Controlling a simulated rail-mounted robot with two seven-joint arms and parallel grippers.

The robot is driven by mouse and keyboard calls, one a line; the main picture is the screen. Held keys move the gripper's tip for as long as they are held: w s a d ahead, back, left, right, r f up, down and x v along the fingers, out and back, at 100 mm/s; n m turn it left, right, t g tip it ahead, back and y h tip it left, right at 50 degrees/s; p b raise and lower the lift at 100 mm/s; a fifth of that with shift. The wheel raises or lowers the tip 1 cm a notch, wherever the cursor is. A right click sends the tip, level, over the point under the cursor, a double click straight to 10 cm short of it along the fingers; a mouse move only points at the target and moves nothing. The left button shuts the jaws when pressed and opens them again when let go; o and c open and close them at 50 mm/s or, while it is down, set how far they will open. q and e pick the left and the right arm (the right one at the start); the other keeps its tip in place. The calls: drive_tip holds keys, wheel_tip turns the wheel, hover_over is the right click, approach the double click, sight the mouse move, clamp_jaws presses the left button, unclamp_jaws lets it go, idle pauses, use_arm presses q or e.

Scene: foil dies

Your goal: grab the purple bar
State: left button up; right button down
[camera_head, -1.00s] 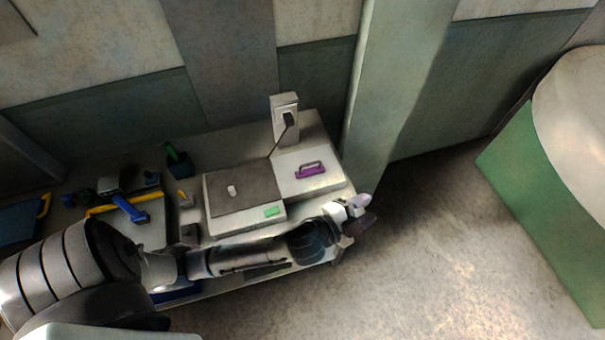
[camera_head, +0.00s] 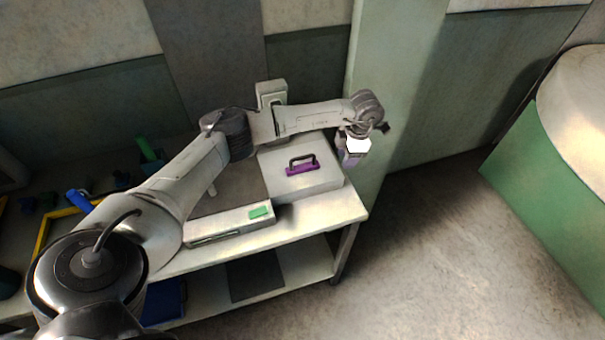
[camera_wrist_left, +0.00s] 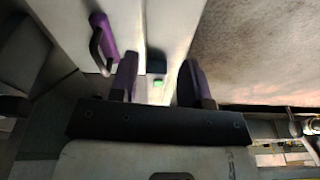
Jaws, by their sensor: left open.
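The purple bar (camera_head: 302,168) lies on the pale right-hand part of the machine (camera_head: 320,182), with a dark handle arching over it. In the left wrist view the purple bar (camera_wrist_left: 103,34) and its dark handle show at the upper left. My left gripper (camera_head: 352,158) hangs beyond the right end of the machine, to the right of the bar and apart from it. Its fingers (camera_wrist_left: 158,82) are spread, with nothing held between them; the bar is to the left of them in the wrist view. My right gripper is not in view.
The machine stands on a table (camera_head: 345,207) with a lower shelf. A green pad (camera_head: 260,211) is on the machine's front. A grey post (camera_head: 272,92) stands behind and a green pillar (camera_head: 385,60) at the right. Open floor (camera_head: 430,250) lies to the right.

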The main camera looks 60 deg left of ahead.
sight(303, 157)
use_arm(q)
drive_tip(key=s+a+r+n+g+y+b, duration=0.1)
drive_tip(key=s+a+r+n+g+y, duration=0.15)
drive_tip(key=a, duration=0.55)
drive_tip(key=shift+m+t, duration=0.25)
drive_tip(key=shift+m, duration=0.1)
drive_tip(key=x, duration=0.2)
drive_tip(key=b+x, duration=0.1)
drive_tip(key=x, duration=0.1)
drive_tip(key=b+x, duration=0.1)
drive_tip(key=x, duration=0.1)
drive_tip(key=shift+s+a+f, duration=0.15)
drive_tip(key=shift+s+a, duration=0.05)
drive_tip(key=shift+a, duration=0.15)
drive_tip(key=shift+a+x, duration=0.15)
drive_tip(key=shift+x, duration=1.45)
drive_tip(key=shift+a+x, duration=0.15)
drive_tip(key=shift+x, duration=1.45)
clamp_jaws()
